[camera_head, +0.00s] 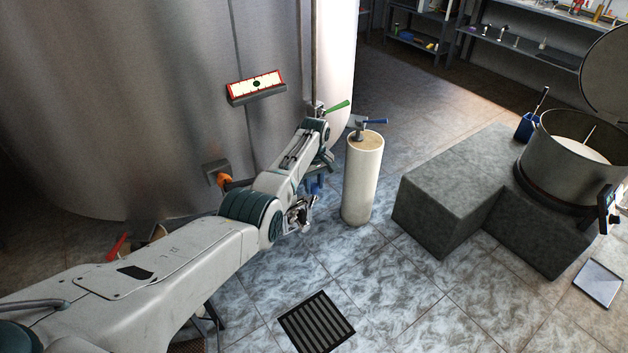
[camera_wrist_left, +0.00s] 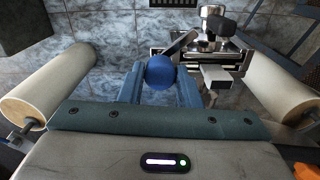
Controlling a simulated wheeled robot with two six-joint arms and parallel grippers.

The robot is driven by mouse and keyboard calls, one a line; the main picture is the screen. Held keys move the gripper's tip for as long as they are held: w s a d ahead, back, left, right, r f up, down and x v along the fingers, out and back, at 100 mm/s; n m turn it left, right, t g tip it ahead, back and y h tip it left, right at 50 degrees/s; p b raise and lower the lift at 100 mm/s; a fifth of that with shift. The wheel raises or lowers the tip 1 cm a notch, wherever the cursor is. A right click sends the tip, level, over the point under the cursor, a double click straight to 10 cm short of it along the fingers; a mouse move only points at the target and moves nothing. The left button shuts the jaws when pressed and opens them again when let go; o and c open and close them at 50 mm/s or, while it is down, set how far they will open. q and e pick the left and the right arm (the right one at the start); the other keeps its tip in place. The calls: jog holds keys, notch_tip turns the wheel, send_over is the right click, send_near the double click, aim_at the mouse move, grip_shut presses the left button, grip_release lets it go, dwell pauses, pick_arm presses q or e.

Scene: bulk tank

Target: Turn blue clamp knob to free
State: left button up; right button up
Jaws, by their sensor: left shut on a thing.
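The blue clamp knob (camera_wrist_left: 160,71) is a round ball on a short metal lever, seen in the left wrist view. The lever runs up and right to a metal clamp (camera_wrist_left: 210,48) with a dark-topped post. My left gripper (camera_wrist_left: 159,88) is shut on the knob, with one blue-grey finger on each side of it. In the head view my left gripper (camera_head: 316,184) is low beside the tank, and I cannot clearly separate the knob from the fingers there. My right gripper is not in view.
Grey blocks (camera_head: 445,195) are farther right. A floor grate (camera_head: 316,322) lies in front.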

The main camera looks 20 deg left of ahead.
aim_at(314, 186)
pick_arm(q)
jog(key=n+p, duration=0.1)
jog(key=n, duration=0.3)
jog(key=shift+n, duration=0.3)
jog(key=n, duration=0.5)
jog(key=shift+p, duration=0.3)
jog(key=shift+n, duration=0.3)
jog(key=o, duration=1)
notch_tip(314, 186, up, 11)
jog(key=shift+f+p, duration=0.1)
jog(key=shift+p, duration=0.3)
